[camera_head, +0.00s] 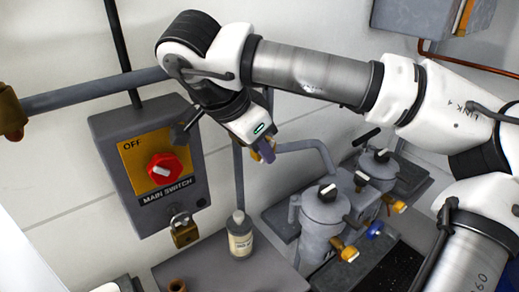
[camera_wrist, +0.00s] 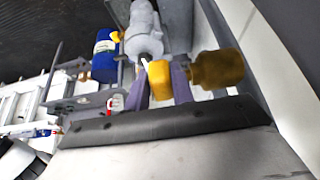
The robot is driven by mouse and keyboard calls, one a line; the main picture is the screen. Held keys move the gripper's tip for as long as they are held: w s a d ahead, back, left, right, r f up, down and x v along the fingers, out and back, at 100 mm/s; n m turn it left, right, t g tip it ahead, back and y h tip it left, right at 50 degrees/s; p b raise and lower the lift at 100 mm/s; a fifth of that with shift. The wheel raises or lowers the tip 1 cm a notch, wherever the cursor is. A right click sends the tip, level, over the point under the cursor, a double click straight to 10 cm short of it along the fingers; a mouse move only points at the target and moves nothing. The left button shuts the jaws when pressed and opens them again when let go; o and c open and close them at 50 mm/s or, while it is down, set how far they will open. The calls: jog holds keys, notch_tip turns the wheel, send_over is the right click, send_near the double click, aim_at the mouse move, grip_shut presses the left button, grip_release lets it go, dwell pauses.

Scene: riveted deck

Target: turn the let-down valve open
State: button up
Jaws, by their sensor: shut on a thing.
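My gripper (camera_head: 266,155) is in front of the wall, right of the switch box, at a grey pipe. In the wrist view its two purple fingers (camera_wrist: 161,86) are shut on a yellow block-shaped handle (camera_wrist: 158,80), one finger on each side. The handle seems to be that of the let-down valve; no label on it can be read. A brass-brown cylinder (camera_wrist: 216,69) is close beside the right finger, and a pale grey cylindrical fitting (camera_wrist: 144,30) is just beyond the handle. In the head view the gripper hides most of the handle, and how far it is turned cannot be told.
A grey switch box (camera_head: 111,133) with a red knob (camera_head: 165,168) and padlock (camera_head: 185,232) is at left. A bottle (camera_head: 240,238) stands below the gripper. Grey canisters (camera_head: 322,218) with brass and blue knobs are at lower right. A grey pipe (camera_head: 95,91) crosses the upper left.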

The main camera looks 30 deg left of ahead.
dwell(0.3)
jog(key=o, duration=1)
jog(key=shift+p+v, duration=2.3)
jog(key=shift+v, duration=1.5)
jog(key=shift+s+f, duration=0.15)
